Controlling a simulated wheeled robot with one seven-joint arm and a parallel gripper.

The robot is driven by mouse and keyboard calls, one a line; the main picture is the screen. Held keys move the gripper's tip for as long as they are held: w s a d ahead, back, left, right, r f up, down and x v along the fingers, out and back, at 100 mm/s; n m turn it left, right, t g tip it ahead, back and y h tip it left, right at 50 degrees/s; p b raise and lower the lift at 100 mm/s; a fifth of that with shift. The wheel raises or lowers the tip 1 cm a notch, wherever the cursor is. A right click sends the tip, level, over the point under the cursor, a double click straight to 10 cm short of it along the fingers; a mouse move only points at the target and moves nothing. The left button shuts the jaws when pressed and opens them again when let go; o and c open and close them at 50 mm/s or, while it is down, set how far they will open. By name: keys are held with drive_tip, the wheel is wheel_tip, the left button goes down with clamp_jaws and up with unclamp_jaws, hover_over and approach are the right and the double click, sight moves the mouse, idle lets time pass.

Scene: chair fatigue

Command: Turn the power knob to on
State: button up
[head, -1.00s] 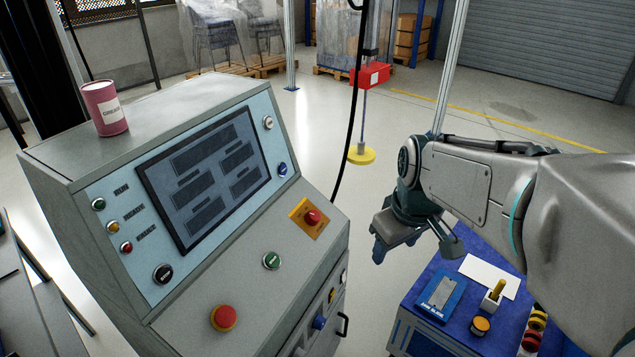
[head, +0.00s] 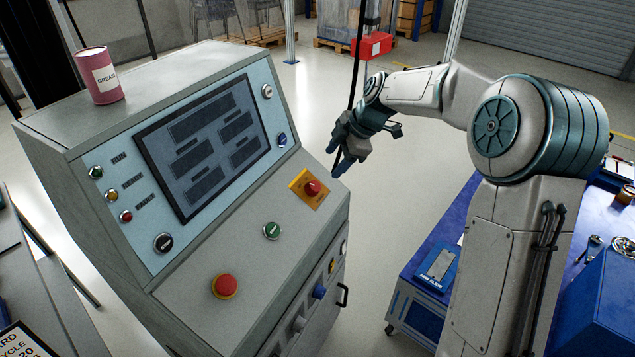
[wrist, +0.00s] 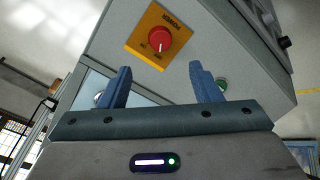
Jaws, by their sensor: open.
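The power knob (head: 312,187) is a red rotary knob on a yellow plate (head: 302,197) at the right side of the sloped console panel. In the wrist view the red knob (wrist: 159,39) shows above and between my two blue fingers, with lettering around it on the yellow plate (wrist: 139,45). My gripper (head: 338,166) is open and empty. In the head view it is just right of and above the knob, apart from it. In the wrist view its fingertips (wrist: 160,72) point toward the panel without touching the knob.
A red mushroom button (head: 224,286) and a green button (head: 271,230) sit on the same panel. A screen (head: 205,147) fills the upper console. A pink can (head: 100,76) stands on top. A blue cart (head: 424,292) stands right.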

sight(315, 185)
drive_tip(key=x, duration=1.1)
drive_tip(key=shift+f+p, duration=0.15)
drive_tip(key=shift+p, duration=0.25)
drive_tip(key=c, duration=1)
